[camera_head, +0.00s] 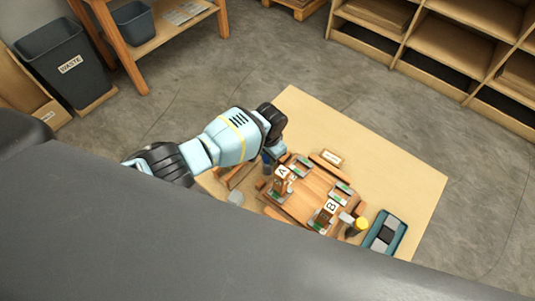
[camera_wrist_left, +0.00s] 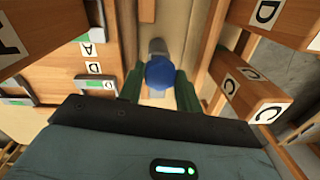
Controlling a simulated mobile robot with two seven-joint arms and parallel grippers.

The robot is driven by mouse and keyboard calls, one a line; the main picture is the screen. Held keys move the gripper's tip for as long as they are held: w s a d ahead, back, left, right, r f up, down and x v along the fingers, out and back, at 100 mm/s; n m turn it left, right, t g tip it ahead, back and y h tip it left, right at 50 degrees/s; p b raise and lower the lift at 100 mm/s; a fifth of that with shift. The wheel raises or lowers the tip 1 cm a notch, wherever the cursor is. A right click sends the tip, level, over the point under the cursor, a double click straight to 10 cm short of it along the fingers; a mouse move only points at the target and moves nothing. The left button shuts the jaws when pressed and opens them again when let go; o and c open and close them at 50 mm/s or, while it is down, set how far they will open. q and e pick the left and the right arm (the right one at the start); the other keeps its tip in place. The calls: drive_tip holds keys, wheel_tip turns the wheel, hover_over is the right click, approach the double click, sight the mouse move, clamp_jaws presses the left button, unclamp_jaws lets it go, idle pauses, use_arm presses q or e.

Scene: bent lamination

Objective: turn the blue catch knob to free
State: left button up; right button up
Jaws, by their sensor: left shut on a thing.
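The blue catch knob (camera_wrist_left: 160,73) shows as a round blue end in the left wrist view, on a grey stem. My left gripper (camera_wrist_left: 160,88) has its green fingers on either side of the knob and is shut on it. In the head view my left gripper (camera_head: 267,165) reaches down at the left side of the wooden fixture (camera_head: 301,200). The knob cannot be made out clearly there, and its turned position cannot be told. My right gripper is in neither view.
Wooden blocks lettered C (camera_wrist_left: 262,108) and D (camera_wrist_left: 262,15) stand right of the knob in the wrist view. The fixture has upright posts marked A (camera_head: 283,173) and B (camera_head: 329,208). A teal tray (camera_head: 400,238) lies at right. The table's (camera_head: 400,170) far right is bare.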

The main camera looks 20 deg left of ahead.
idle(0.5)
use_arm(q)
drive_tip(key=o, duration=0.9)
drive_tip(key=shift+o, duration=0.5)
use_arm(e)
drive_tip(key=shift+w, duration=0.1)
use_arm(q)
drive_tip(key=shift+r, duration=0.15)
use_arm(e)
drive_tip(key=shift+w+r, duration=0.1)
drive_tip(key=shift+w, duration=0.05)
use_arm(q)
drive_tip(key=shift+r, duration=0.35)
wheel_tip(320, 180, up, 6)
drive_tip(key=shift+d+r+p, duration=0.1)
drive_tip(key=shift+p, duration=1.1)
drive_tip(key=shift+r, duration=0.35)
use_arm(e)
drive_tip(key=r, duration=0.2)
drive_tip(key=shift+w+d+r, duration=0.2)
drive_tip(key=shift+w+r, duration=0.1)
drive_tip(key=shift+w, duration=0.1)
